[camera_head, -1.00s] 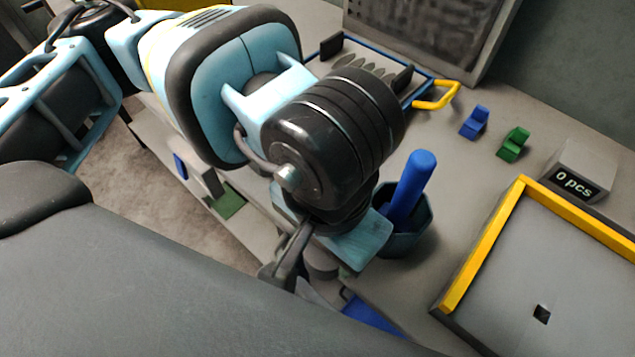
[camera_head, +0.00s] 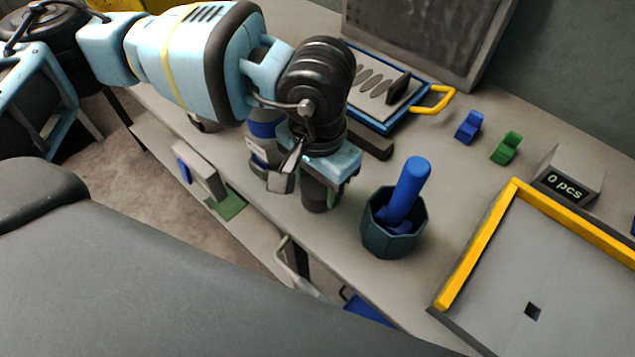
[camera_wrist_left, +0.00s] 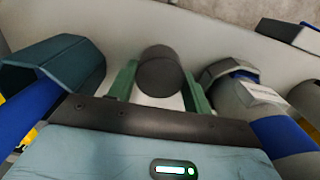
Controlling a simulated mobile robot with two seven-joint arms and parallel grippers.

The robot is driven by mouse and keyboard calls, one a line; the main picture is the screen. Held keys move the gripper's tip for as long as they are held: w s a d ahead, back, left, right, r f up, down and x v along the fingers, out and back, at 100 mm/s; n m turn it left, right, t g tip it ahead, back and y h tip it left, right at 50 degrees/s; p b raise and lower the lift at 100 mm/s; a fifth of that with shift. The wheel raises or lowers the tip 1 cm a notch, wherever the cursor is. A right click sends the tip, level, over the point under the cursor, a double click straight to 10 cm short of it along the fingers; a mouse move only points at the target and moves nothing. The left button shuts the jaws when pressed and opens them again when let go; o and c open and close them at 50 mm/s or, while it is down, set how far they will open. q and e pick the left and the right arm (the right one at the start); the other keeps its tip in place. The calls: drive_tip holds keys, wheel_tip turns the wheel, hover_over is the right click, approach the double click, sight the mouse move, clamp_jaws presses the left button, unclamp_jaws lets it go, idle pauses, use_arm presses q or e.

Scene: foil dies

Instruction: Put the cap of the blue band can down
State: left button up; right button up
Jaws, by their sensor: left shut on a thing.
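My left gripper (camera_head: 318,172) points down over the bench and is shut on a dark grey cylindrical piece (camera_head: 316,197), which I take for the cap. In the left wrist view this cap (camera_wrist_left: 160,72) sits between the two green fingers (camera_wrist_left: 160,90). Whether its underside touches the bench, I cannot tell. The blue band can (camera_head: 264,122) stands just left of the gripper, partly hidden by the arm. In the left wrist view the can (camera_wrist_left: 285,135) is at the right, with a grey body and white label. My right gripper is not in view.
A dark octagonal cup (camera_head: 390,240) with a blue rod (camera_head: 410,185) stands right of the gripper. A blue tray (camera_head: 420,105) with a yellow handle lies behind. The bench's front edge is near.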

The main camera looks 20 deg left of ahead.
use_arm(q)
drive_tip(key=shift+f, duration=0.7)
drive_tip(key=shift+f, duration=0.15)
drive_tip(key=o, duration=0.9)
drive_tip(key=shift+o, duration=0.2)
